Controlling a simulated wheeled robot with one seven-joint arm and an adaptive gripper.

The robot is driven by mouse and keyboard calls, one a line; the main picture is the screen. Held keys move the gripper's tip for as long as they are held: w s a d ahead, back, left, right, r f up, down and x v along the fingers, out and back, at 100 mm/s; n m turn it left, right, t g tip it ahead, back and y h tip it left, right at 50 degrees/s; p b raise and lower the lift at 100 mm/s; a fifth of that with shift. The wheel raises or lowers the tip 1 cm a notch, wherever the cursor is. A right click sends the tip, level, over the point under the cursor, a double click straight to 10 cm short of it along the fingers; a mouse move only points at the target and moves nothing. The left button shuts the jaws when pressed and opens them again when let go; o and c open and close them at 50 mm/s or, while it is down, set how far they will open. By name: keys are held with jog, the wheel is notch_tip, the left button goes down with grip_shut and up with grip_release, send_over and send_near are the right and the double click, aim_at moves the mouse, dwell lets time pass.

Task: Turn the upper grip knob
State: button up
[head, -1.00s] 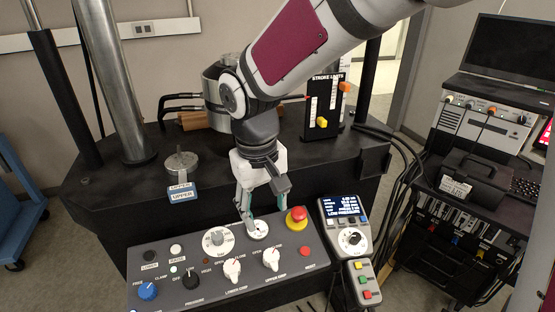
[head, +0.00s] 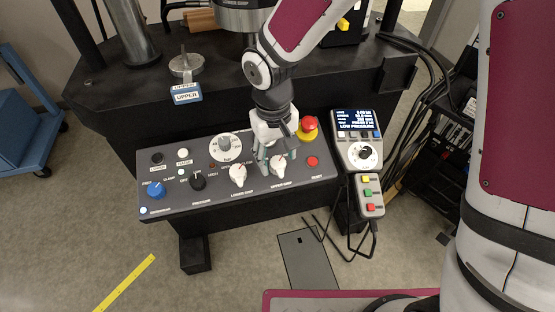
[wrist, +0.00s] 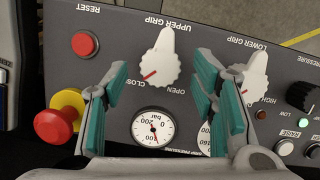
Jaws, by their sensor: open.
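The upper grip knob (wrist: 160,62) is white with a red mark and sits on the dark control panel. In the wrist view, its red mark points to the lower left, toward the CLOSE label. It also shows in the head view (head: 278,164), partly covered by a finger. My gripper (wrist: 161,73) is open and empty, with its teal-padded fingers on either side of the knob and gaps between. In the head view, my gripper (head: 272,152) hangs just over the knob; whether its tips are level with the knob is unclear.
The lower grip knob (wrist: 255,75) lies close to the right finger in the wrist view. A red emergency button (wrist: 55,122) and a pressure gauge (wrist: 153,127) are near. The red reset button (wrist: 84,44) is left of the knob. A handheld pendant (head: 361,150) stands right of the panel.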

jog(key=shift+f, duration=0.95)
jog(key=c, duration=1.2)
jog(key=shift+o, duration=0.2)
